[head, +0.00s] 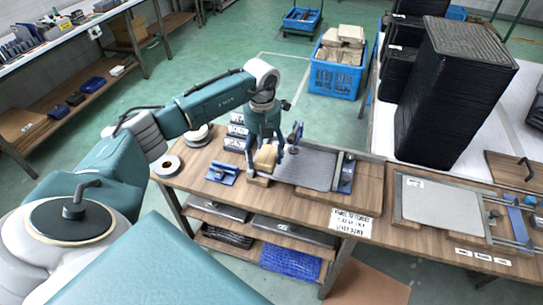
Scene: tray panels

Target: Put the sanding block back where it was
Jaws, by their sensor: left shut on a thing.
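My left gripper (267,163) is over the left end of the wooden workbench, pointing down. It is shut on a tan block (266,156), which looks like the sanding block. The block is at the left edge of a grey panel (312,170) lying in a fixture on the bench. At this size I cannot tell whether the block touches the panel or hangs just above it. The fingers hide part of the block. My right gripper is not in view.
A blue holder (222,173) and tape rolls (167,166) are left of the gripper. A blue clamp (347,176) stands at the panel's right. Tall black tray stacks (455,90) rise behind. Bare bench top shows around the label (351,221).

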